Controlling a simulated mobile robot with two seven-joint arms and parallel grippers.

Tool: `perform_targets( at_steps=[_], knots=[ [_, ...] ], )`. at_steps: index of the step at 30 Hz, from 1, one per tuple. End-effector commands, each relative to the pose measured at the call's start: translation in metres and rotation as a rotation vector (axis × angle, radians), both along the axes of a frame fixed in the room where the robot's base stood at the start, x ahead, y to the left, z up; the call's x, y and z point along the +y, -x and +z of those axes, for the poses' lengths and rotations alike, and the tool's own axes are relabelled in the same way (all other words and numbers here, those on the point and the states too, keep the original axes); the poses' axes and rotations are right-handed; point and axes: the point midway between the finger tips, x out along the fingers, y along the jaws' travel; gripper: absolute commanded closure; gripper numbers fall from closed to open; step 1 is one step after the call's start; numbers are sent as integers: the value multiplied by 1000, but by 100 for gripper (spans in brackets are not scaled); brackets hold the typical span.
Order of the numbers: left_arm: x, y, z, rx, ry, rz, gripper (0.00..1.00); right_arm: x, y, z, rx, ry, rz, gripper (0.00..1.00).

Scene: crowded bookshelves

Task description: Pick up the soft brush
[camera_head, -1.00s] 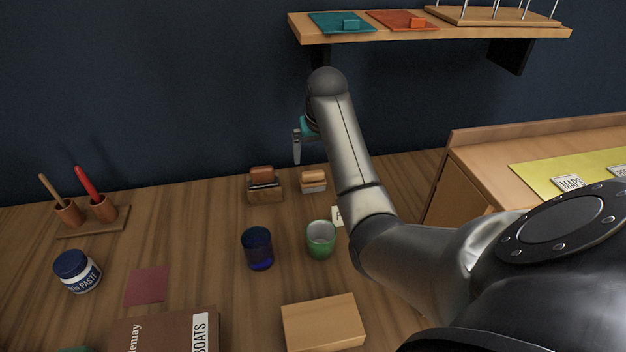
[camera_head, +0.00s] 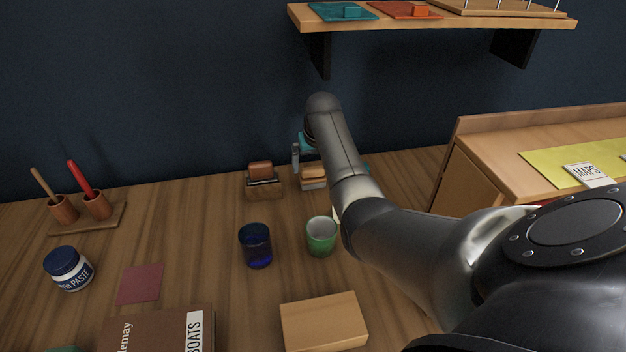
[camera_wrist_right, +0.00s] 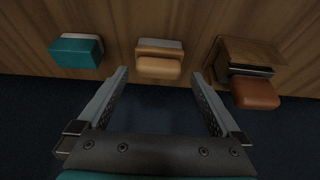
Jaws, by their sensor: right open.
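Three small brush-like blocks stand in a row by the wall, and I cannot tell for certain which is the soft brush. The middle one, a tan wooden block with a pale grey layer (camera_wrist_right: 159,62), also shows in the head view (camera_head: 312,178). My right gripper (camera_wrist_right: 160,74) is open and empty, with its fingers pointing toward that tan block, one to each side and apart from it. In the head view the right gripper (camera_head: 297,157) is partly hidden by its own arm. My left gripper is not in view.
A teal block (camera_wrist_right: 76,52) and a reddish-brown block in a wooden holder (camera_wrist_right: 252,90) flank the tan one. A blue cup (camera_head: 256,245) and a green cup (camera_head: 321,236) stand nearer. A shelf (camera_head: 430,22) hangs above; the dark wall is close behind.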

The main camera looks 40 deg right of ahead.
Motion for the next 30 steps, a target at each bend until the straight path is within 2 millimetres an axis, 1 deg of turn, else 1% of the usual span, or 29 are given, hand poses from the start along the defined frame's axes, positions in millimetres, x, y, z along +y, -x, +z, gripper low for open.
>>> perform_targets(
  at_steps=[6, 12, 16, 23, 30],
  knots=[
    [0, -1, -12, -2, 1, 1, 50, -6, -7, -25, 3, -1, 0, 0],
    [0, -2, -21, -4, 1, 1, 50, -10, -13, -42, 3, -1, 0, 0],
    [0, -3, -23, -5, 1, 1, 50, -11, -15, -45, 1, 0, 0, 0],
    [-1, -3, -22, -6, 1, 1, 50, -11, -15, -45, 0, 0, 1, 0],
    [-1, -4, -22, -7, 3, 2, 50, -11, -15, -45, 1, 0, 1, 26]
  ],
)
